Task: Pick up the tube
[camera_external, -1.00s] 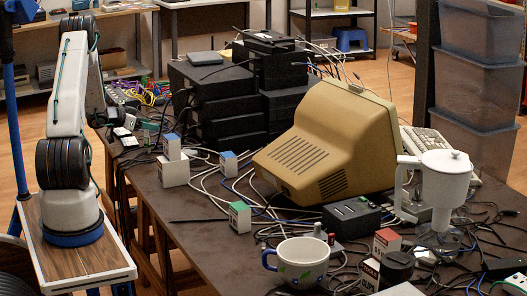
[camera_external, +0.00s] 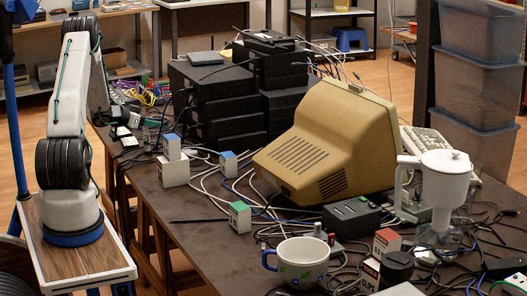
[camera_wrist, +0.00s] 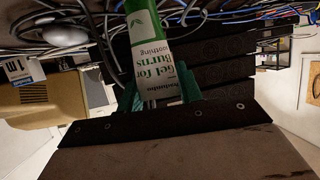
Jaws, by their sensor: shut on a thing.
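The tube (camera_wrist: 152,52) is white and green with the printed words "Gel for Burns". It shows at the upper middle of the wrist view, pointing away from the wrist. My gripper (camera_wrist: 158,88) has green fingers on either side of the tube's near end and is shut on it. The tube's far end runs out of the top of the picture. In the external view my arm stands at the left; I cannot clearly make out the gripper or the tube there.
The dark table (camera_external: 200,238) is crowded with cables. A beige monitor (camera_external: 325,150), stacked black boxes (camera_external: 225,105), small coloured-top boxes (camera_external: 240,216), a mug (camera_external: 297,262) and a white jug (camera_external: 445,180) stand on it. A bare strip lies along its near left edge.

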